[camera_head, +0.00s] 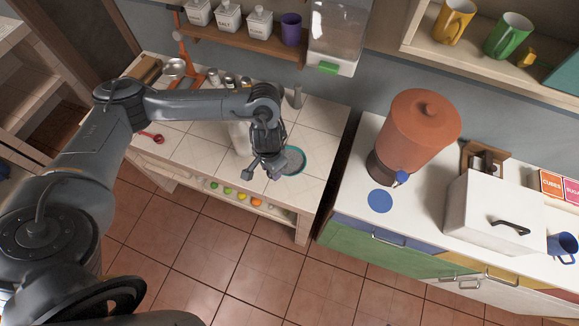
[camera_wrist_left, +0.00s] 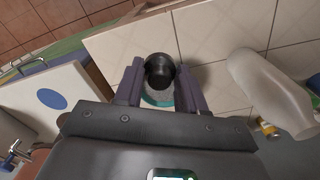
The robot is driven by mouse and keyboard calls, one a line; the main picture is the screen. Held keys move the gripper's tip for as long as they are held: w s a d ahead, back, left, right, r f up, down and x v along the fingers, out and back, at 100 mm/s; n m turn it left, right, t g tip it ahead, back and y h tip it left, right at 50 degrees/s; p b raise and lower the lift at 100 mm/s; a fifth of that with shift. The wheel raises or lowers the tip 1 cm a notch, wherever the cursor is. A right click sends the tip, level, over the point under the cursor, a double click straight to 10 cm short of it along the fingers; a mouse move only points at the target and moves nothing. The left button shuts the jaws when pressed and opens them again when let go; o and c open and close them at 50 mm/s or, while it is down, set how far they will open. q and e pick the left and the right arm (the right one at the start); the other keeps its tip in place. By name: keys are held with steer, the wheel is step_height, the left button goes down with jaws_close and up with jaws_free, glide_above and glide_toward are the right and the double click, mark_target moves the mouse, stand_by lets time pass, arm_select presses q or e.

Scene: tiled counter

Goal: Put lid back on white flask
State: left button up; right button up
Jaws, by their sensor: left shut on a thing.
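The white flask (camera_head: 240,138) stands on the tiled counter, partly hidden behind my left arm in the head view. In the left wrist view the flask (camera_wrist_left: 268,92) is to the right of the fingers, apart from them. My left gripper (camera_head: 272,168) is over the counter's front right part. It is shut on a dark round lid (camera_wrist_left: 160,71), which sits between the two fingers in the wrist view. The lid is hard to make out in the head view. My right gripper is in neither view.
A teal-rimmed round dish (camera_head: 297,163) lies on the counter beneath the left gripper. A red spoon (camera_head: 152,138) lies at the left, and small jars (camera_head: 229,80) stand at the back. A terracotta dispenser (camera_head: 414,130) stands on the separate right counter, across a gap.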

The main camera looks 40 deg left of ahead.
arm_select(q)
steer(key=s+a+r+m, duration=0.2)
steer(key=s+a, duration=0.2)
steer(key=a, duration=0.8)
steer(key=s+a+r+m, duration=0.2)
steer(key=s+a, duration=0.2)
steer(key=a, duration=0.8)
steer(key=w+a+r+m, duration=0.2)
steer(key=w+r+m, duration=0.5)
steer(key=r+m, duration=0.2)
steer(key=shift+w+d+f+m+b, duration=0.35)
steer(key=shift+w+d+f+m, duration=0.25)
steer(key=shift+w+d+m, duration=0.3)
steer(key=shift+w+d+f+m+b, duration=0.3)
steer(key=shift+w+d+f+m, duration=0.35)
steer(key=shift+d+m, duration=0.5)
steer(key=shift+w+d+f+m+b, duration=0.35)
steer(key=shift+w+d+f+m, duration=0.15)
steer(key=shift+w+d+m, duration=0.5)
steer(key=shift+s+d+f+b, duration=0.1)
steer(key=shift+f+b, duration=1.2)
steer(key=shift+b, duration=0.1)
steer(key=shift+r+b, duration=0.1)
steer(key=shift+b, duration=0.3)
